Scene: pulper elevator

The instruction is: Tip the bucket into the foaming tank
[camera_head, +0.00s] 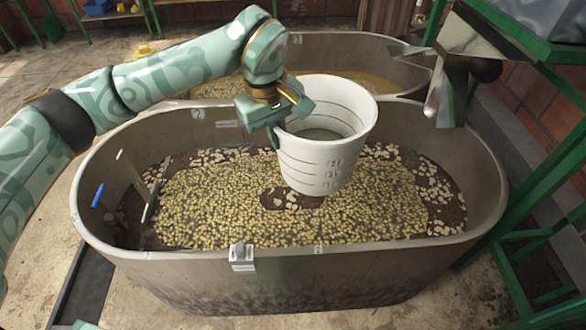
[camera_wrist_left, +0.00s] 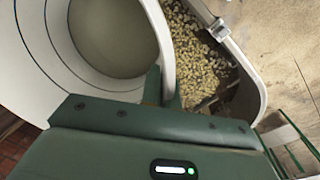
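My left gripper (camera_head: 277,124) is shut on the left rim of a white bucket (camera_head: 322,160) with dark graduation lines. It holds the bucket nearly upright above the near oval tank (camera_head: 300,257). Greyish liquid shows inside the bucket. In the left wrist view the bucket's wall (camera_wrist_left: 45,70) and the gripper's fingers (camera_wrist_left: 163,88) at the rim are seen close up. I cannot tell from the pictures which one is foaming. My right gripper is not in view.
A blue stick (camera_head: 98,195) lies at the near tank's left inner wall. A small metal box (camera_head: 242,258) is on its front rim. A green frame (camera_head: 545,185) and a metal chute (camera_head: 450,85) stand close on the right. Open floor lies at left.

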